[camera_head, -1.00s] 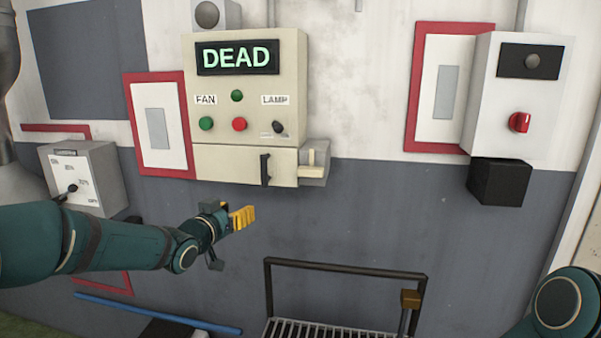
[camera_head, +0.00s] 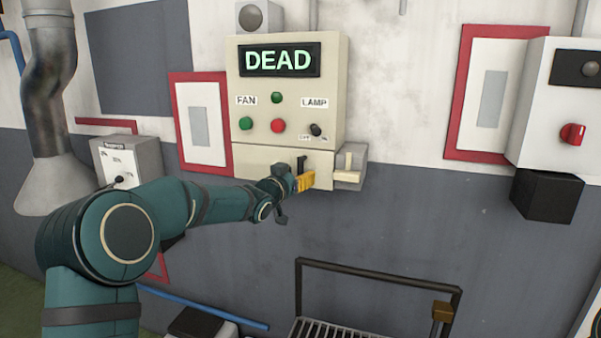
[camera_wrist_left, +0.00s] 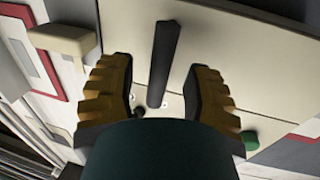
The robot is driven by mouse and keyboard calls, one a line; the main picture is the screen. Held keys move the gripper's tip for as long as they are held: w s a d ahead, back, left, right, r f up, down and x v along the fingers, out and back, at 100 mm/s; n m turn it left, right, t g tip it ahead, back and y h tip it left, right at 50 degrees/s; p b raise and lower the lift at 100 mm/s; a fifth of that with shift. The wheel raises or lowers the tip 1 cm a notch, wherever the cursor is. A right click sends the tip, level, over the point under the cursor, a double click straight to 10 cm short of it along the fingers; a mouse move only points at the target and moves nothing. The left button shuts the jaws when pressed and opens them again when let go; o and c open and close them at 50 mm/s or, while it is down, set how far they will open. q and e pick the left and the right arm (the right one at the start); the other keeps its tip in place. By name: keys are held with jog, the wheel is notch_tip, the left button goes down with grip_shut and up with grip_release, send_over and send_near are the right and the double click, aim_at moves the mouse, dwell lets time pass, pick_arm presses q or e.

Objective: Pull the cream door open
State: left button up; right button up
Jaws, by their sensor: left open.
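The cream door (camera_head: 262,164) is the lower panel of the cream control box and looks shut. Its black upright handle (camera_head: 301,164) is near the door's right side. My left gripper (camera_head: 305,181) is at the handle, its yellow fingers covering the handle's lower part. In the left wrist view the dark handle (camera_wrist_left: 164,62) stands between the two open fingers (camera_wrist_left: 163,95), with a gap on both sides. The cream door (camera_wrist_left: 215,60) fills the background there. My right gripper is not in view.
The box's upper panel (camera_head: 330,80) has a "DEAD" display and several knobs. A grey block with a cream lever (camera_head: 347,168) sits just right of the door. A dark-railed rack (camera_head: 378,275) stands below. A grey box with a dial (camera_head: 128,158) is to the left.

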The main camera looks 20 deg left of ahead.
pick_arm(q)
jog(key=shift+x, duration=0.85)
grip_shut()
jog(key=shift+s, duration=0.15)
